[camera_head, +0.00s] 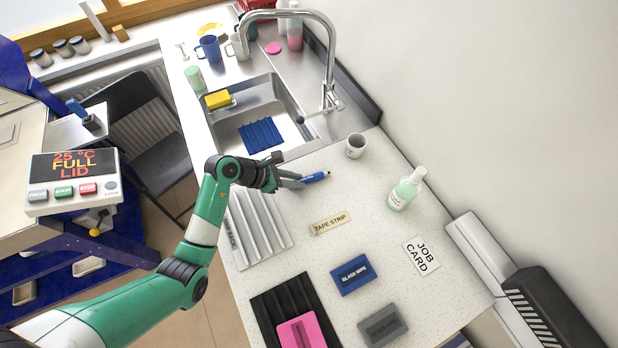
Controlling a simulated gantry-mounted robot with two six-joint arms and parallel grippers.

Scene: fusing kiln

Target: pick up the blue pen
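The blue pen (315,177) lies at or just above the speckled worktop, below the sink and left of a small white cup. Its right end is dark and points to the right. My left gripper (294,180) reaches in from the left, with its grey fingertips at the pen's left end. The fingers overlap that end, so I cannot tell whether they are closed on it or only beside it. My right gripper is not in view.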

